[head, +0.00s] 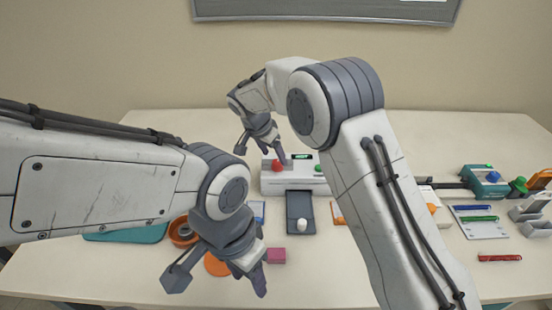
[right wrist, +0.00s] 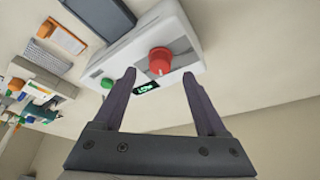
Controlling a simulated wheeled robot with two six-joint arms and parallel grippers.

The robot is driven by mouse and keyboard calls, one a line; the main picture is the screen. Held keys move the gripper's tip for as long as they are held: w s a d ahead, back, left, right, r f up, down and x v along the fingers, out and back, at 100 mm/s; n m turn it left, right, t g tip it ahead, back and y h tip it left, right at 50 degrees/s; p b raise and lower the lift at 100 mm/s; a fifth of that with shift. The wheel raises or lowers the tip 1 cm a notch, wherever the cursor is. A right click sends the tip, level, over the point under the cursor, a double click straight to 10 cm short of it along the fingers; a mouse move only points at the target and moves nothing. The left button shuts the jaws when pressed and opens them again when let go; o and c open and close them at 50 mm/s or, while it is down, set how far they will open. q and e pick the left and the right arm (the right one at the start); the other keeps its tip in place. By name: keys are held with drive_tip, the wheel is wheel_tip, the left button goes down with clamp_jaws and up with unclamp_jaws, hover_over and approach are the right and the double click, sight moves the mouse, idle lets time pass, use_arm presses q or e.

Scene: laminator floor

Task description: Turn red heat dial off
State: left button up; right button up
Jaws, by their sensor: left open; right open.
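The red heat dial (head: 278,166) is on the left part of the white laminator (head: 270,187), at the middle of the table. In the right wrist view the red dial (right wrist: 160,60) lies ahead, between the lines of my open fingers, with a pale mark on it. My right gripper (head: 261,153) is open and empty, close to the dial; contact cannot be told. It also shows in the right wrist view (right wrist: 159,76). A green-lit display (right wrist: 146,88) and a green knob (right wrist: 107,83) sit beside the dial. My left gripper (head: 217,284) is open near the front edge.
A dark tray (head: 293,205) with a white item extends in front of the laminator. A pink block (head: 276,256) and an orange ring (head: 181,232) lie near my left gripper. Holders, pens and a teal device (head: 484,184) fill the right side.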

sight(277, 162)
drive_tip(key=shift+x, duration=1.9)
clamp_jaws()
